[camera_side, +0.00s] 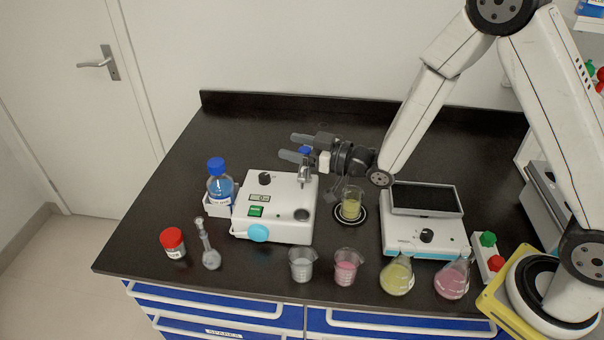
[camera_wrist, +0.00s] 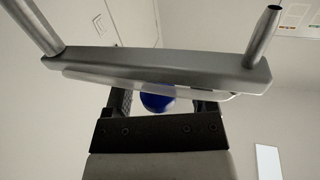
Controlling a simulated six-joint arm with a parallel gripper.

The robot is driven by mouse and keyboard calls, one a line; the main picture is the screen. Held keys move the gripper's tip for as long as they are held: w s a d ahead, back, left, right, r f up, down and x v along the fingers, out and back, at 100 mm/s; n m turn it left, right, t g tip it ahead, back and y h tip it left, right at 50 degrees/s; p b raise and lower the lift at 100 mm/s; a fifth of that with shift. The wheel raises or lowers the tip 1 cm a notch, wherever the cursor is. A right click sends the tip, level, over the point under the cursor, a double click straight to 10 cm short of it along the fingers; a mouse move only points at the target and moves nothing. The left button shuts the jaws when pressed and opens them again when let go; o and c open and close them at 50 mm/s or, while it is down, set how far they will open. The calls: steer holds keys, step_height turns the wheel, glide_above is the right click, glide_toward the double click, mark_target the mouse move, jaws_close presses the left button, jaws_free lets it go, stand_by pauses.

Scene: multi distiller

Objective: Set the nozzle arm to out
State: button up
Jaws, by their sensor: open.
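The white multi distiller (camera_side: 275,208) stands left of the middle of the bench. A metal nozzle assembly (camera_side: 305,176) rises at its back right, with a blue knob (camera_side: 306,150) on top. My gripper (camera_side: 288,146) is level with the knob, its two dark fingers pointing left, one on each side of it. In the wrist view, a grey metal bar with a tube at each end (camera_wrist: 160,65) crosses the picture. The blue knob (camera_wrist: 157,98) shows behind it, between my open fingers (camera_wrist: 162,103). I cannot tell whether a finger touches the knob.
A beaker of yellow liquid (camera_side: 351,205) stands right of the distiller. A blue-capped bottle (camera_side: 218,185) stands close on its left. Two beakers (camera_side: 301,265) (camera_side: 346,268) and flasks line the front. The bench behind is clear.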

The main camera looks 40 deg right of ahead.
jaws_close()
stand_by(1.3)
